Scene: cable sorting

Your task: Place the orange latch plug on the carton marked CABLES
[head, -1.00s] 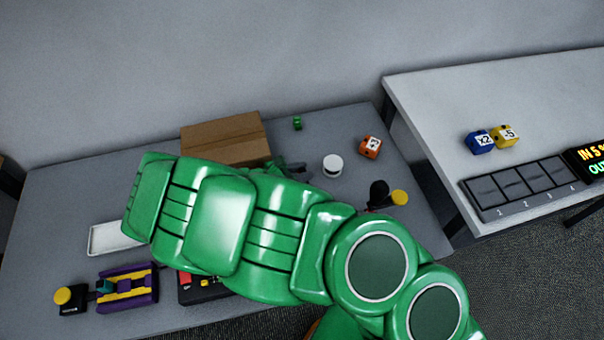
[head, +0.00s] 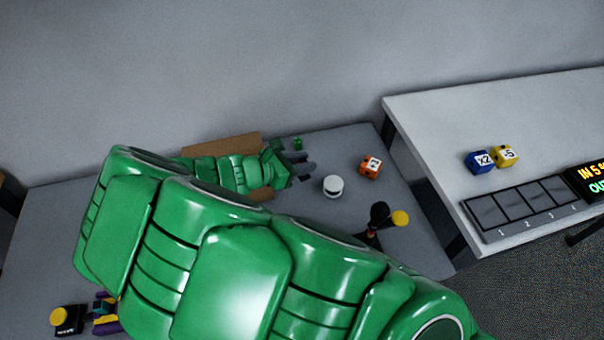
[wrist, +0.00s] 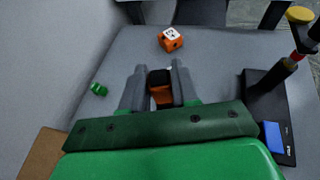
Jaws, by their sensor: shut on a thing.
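My gripper (head: 302,170) is just right of the carton in the head view, over the grey table. In the wrist view my gripper (wrist: 158,88) is shut on a small orange and dark piece, which looks like the orange latch plug (wrist: 161,94). The plug cannot be made out in the head view. The brown carton (head: 232,146) stands at the back of the table, largely hidden behind my arm. A brown corner of the carton (wrist: 38,158) shows at the lower left of the wrist view. No CABLES marking is visible.
An orange marked cube (head: 370,166), a white round thing (head: 333,187) and a small green piece (head: 298,143) are near my gripper. A black stand with a yellow knob (head: 400,218) is at the right. My arm covers much of the table.

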